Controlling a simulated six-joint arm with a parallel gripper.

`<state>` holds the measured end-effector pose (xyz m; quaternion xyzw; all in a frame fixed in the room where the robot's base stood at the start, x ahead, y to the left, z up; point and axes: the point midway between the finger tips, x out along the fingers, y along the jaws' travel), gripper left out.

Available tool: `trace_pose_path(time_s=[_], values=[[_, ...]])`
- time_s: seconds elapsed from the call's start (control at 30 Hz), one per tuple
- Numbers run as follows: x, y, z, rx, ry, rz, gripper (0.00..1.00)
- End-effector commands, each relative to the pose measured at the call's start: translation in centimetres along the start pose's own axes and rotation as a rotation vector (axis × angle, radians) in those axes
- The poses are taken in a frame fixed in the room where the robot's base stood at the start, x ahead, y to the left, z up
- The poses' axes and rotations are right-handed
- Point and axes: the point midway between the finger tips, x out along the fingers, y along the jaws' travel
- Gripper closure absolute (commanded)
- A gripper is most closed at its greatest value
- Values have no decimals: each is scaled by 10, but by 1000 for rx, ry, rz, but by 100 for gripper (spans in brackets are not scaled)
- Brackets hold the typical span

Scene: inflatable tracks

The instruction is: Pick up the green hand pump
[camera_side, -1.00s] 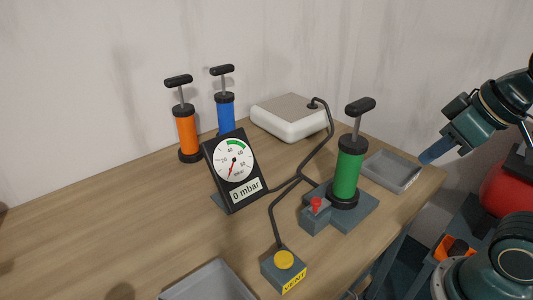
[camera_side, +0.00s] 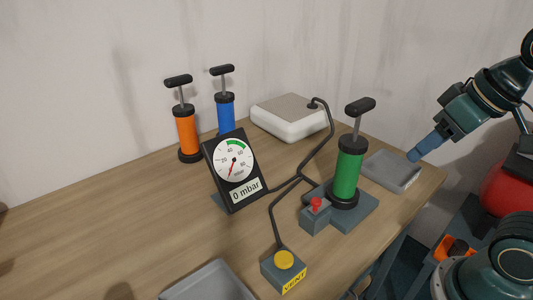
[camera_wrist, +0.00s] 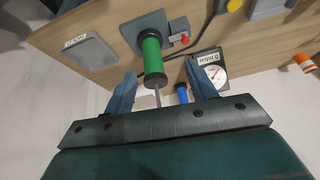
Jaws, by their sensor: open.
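The green hand pump (camera_side: 347,174) stands upright on a grey-blue base (camera_side: 368,210) near the right end of the table, its black T-handle on top. My gripper (camera_side: 413,156) is to the right of the pump, apart from it, above the grey tray at the table's right end. In the wrist view the pump (camera_wrist: 152,58) shows beyond my gripper (camera_wrist: 160,76), whose two blue fingers are spread apart with nothing held. The pump's rod runs toward the camera between the fingers, and its handle end is hidden behind the gripper body.
An orange pump (camera_side: 187,136) and a blue pump (camera_side: 225,112) stand at the back left. A gauge reading 0 mbar (camera_side: 234,172), a white pad (camera_side: 289,118) with a dark hose, a yellow-button vent box (camera_side: 284,270) and grey trays (camera_side: 391,171) (camera_side: 207,284) share the table.

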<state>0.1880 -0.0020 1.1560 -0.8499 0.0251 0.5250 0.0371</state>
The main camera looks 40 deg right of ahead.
Motion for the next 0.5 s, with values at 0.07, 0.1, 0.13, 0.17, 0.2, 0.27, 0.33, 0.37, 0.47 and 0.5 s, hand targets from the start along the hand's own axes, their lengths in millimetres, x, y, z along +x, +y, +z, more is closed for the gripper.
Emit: trace_pose_path(time_s=[0.07,0.1,0.13,0.17,0.2,0.27,0.33,0.37,0.47,0.5], values=[[-4,0,-12,67,-22,6,44],[-6,1,-18,110,-36,10,44],[-8,1,-24,145,-46,13,44],[-10,1,-29,183,-58,18,44],[-13,2,-38,236,-74,24,44],[-16,3,-50,323,-99,37,44],[-20,4,-66,426,-129,54,44],[-21,5,-72,469,-142,62,44],[-24,7,-94,617,-181,92,44],[-25,9,-102,676,-195,106,44]])
